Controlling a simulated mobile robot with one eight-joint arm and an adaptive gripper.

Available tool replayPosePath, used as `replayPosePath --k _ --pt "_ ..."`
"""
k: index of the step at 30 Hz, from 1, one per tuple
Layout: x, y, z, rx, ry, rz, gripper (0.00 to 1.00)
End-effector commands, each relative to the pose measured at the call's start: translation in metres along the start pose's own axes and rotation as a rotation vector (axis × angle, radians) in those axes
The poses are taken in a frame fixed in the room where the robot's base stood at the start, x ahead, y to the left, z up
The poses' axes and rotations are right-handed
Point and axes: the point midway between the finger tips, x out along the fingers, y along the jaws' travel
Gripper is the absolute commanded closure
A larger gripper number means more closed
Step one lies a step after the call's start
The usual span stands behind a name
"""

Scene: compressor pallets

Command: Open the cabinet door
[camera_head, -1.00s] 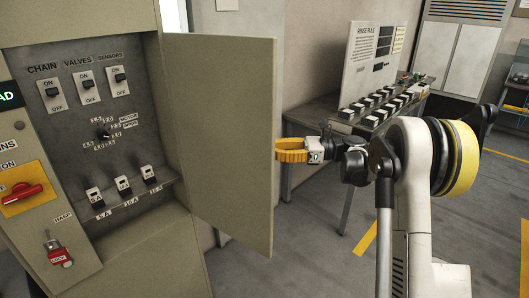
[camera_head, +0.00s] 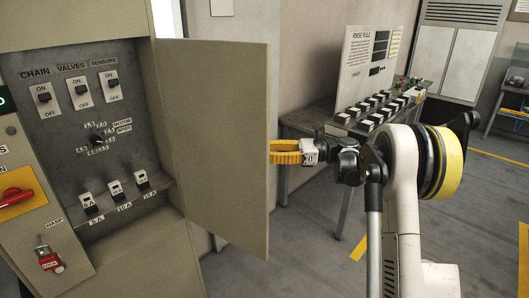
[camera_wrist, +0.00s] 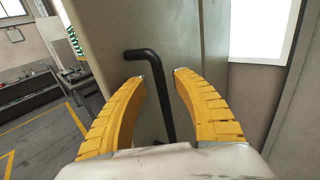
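The cabinet (camera_head: 85,22) stands at the left in the head view. Its beige door (camera_head: 222,150) is swung wide open to the right, showing the switches and breakers inside. My gripper (camera_head: 272,152) is at the door's outer edge in the head view, its tips partly hidden behind the door. In the wrist view my gripper (camera_wrist: 160,75) has its two yellow fingers apart. A black bar handle (camera_wrist: 158,95) on the door lies between the fingers in the picture. I cannot tell whether a finger touches it.
A bench (camera_head: 300,122) with several black-and-white blocks and an upright sign board (camera_head: 365,55) stands behind my arm. A red padlock (camera_head: 50,262) and a red switch handle (camera_head: 15,197) are on the cabinet front. Grey floor (camera_head: 310,265) is clear in front.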

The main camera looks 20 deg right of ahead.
Motion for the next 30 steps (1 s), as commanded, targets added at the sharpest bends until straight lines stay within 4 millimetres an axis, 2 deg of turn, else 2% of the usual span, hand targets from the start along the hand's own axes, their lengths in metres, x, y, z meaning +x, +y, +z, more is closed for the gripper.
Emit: replayPosePath --k 5,15,19,24,30 --pt "-0.012 0.000 0.000 0.000 0.000 -0.001 0.66" --pt "-0.085 -0.001 0.000 0.000 0.000 -0.003 0.66" --pt "-0.106 0.000 0.000 0.000 0.000 -0.003 0.66" --pt "-0.119 0.000 0.000 0.000 0.001 -0.001 0.66" --pt "-0.121 0.000 0.000 0.000 0.001 -0.001 0.66"
